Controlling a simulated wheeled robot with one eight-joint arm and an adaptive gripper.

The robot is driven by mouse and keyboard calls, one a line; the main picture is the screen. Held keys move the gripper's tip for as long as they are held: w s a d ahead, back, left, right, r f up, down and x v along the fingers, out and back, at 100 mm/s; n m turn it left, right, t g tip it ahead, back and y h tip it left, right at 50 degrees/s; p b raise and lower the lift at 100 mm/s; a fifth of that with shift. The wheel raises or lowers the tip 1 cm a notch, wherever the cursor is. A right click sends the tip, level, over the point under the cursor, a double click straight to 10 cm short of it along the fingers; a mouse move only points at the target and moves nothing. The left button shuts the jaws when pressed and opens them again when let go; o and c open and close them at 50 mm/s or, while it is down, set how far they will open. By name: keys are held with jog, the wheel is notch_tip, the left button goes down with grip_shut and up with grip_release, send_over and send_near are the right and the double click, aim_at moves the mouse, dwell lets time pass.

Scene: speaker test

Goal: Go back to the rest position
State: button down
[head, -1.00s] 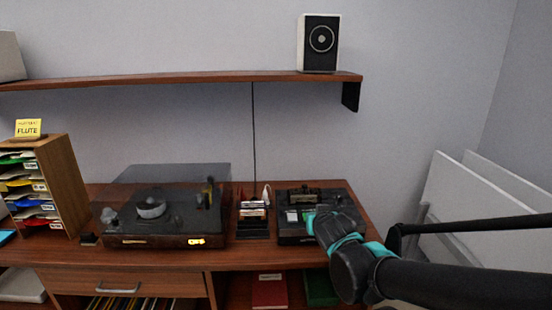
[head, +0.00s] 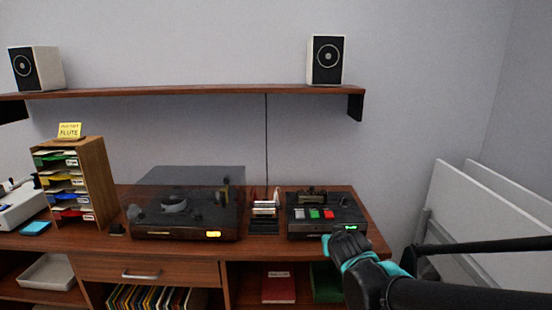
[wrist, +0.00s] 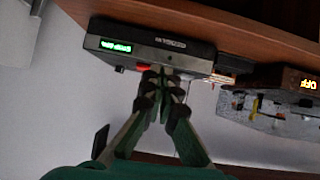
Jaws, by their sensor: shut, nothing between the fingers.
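My gripper (head: 346,236) is shut and empty. In the head view it is in front of the lower right part of a black deck (head: 325,222) with white, green and red buttons and a lit green display. In the wrist view the fingertips (wrist: 163,78) are together and overlap the front of the deck (wrist: 150,47) in the picture. I cannot tell whether they touch it. The arm reaches in from the lower right.
A turntable (head: 185,225) with a smoky lid and lit orange display stands left of the deck. Speakers (head: 326,60) (head: 36,69) sit on the wall shelf (head: 200,92). A paper sorter (head: 95,180) stands at left. White panels (head: 490,220) lean at right.

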jog(key=s+d+f+g, duration=0.2)
jog(key=s+f+g, duration=0.5)
jog(key=s+f, duration=0.3)
jog(key=shift+d+f+y, duration=0.2)
jog(key=shift+f+y, duration=0.1)
jog(key=shift+f, duration=0.05)
